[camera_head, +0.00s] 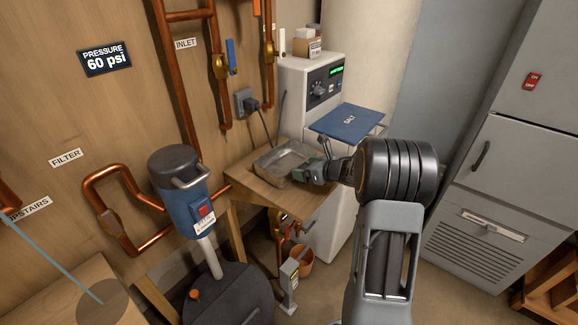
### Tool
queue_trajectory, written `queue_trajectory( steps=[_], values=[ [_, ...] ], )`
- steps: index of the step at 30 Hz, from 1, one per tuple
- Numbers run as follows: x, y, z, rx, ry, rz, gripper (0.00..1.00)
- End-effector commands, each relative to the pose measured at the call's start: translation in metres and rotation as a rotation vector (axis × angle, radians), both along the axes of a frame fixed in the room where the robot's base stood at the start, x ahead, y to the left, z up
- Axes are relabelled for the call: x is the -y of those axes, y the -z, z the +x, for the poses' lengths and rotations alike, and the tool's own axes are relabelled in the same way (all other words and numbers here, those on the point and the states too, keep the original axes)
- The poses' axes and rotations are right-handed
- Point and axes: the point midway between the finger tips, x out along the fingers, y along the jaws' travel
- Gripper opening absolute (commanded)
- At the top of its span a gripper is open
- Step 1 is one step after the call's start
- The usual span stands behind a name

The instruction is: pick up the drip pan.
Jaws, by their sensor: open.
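The drip pan, a shallow grey metal tray (268,163), lies on a small wooden shelf (243,182) beside the white softener cabinet. My gripper (302,173) is at the right side of the pan, its greenish fingers pointing left over or at the pan's near right rim. The jaws are open. The gripper and wrist hide part of the pan's right side, and I cannot tell whether the fingers touch the rim.
The white cabinet (310,88) with a blue lid (346,121) stands behind the shelf. Copper pipes (183,80) run up the wooden wall. A blue-and-grey pump (181,200) stands left of the shelf. A terracotta pot (299,262) is below. A grey cabinet (500,190) stands right.

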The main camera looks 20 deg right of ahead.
Motion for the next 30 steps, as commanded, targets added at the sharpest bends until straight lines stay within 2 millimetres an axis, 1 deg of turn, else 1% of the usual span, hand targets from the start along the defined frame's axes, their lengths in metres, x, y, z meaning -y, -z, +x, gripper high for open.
queue_trajectory(
  steps=[1, 2, 19, 26, 30],
  values=[
    [0.0001, -0.0001, -0.0002, 0.0, 0.0, 0.0, 0.81],
    [0.0001, -0.0001, -0.0002, 0.0, 0.0, 0.0, 0.78],
    [0.0004, -0.0002, -0.0004, 0.0, 0.0, 0.0, 0.24],
    [0.0005, -0.0014, -0.0002, 0.002, 0.001, -0.001, 0.24],
    [0.0005, -0.0074, -0.0001, 0.003, -0.001, -0.001, 0.24]
  ],
)
